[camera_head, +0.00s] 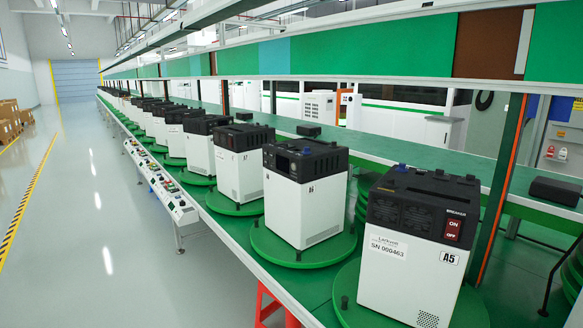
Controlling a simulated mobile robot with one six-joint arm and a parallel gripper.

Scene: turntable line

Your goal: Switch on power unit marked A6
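A row of white power units with black tops stands on round green turntables along the line. The nearest unit (410,245) is marked A5 and shows a red breaker switch (453,230) labelled ON and OFF. The unit behind it (303,210) carries a small mark that looks like A6, though it is hard to read. It stands upright on its own turntable (262,247). I cannot make out a red breaker switch on its visible faces. My gripper is not in view.
Several more units recede along the green bench to the far left. A control panel strip (168,192) runs along the bench's left side. A red stand (267,302) is at the bottom. The grey floor (100,220) on the left is clear. A green overhead beam (370,50) spans above.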

